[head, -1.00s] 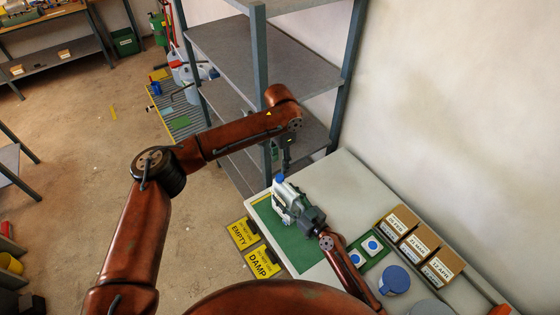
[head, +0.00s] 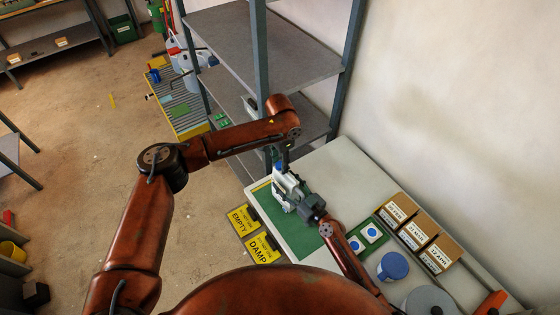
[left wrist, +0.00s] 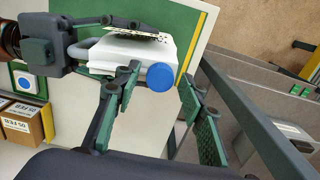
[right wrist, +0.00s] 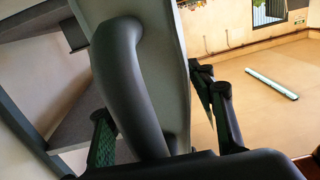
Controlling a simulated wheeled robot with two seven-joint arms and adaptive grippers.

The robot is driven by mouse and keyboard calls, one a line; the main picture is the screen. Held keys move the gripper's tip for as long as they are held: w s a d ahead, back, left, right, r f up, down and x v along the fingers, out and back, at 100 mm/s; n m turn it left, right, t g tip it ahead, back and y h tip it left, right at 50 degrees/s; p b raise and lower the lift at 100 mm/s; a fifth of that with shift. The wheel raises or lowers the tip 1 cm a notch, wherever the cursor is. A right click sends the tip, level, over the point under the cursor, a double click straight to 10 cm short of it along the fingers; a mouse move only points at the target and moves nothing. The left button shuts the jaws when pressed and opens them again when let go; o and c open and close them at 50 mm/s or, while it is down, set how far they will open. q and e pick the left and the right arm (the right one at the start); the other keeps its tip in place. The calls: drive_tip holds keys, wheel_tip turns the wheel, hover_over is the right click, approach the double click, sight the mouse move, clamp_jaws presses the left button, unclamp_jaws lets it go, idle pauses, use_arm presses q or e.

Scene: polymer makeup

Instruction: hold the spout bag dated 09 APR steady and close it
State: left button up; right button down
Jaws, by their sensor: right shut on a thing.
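The white spout bag (head: 287,189) stands at the far end of the bench, over the green mat (head: 300,236). Its blue cap (left wrist: 160,77) faces my left gripper; no date is readable on the bag. My right gripper (head: 300,203) is shut on the bag's grey handle (right wrist: 125,75), which lies between its fingers in the right wrist view. My left gripper (left wrist: 160,105) is open and empty. Its fingers are spread to either side of the cap, and contact cannot be told. In the head view the left gripper (head: 284,160) is just above the cap.
Three dated cardboard boxes (head: 416,236), a green tray (head: 383,233) with two blue-dotted white pieces and a blue-lidded tub (head: 392,266) are on the bench to the right. A grey shelf rack (head: 262,60) stands close behind.

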use_arm(q)
drive_tip(key=shift+c, duration=0.4)
clamp_jaws()
drive_tip(key=shift+o, duration=1.2)
unclamp_jaws()
wheel_tip(320, 180, up, 12)
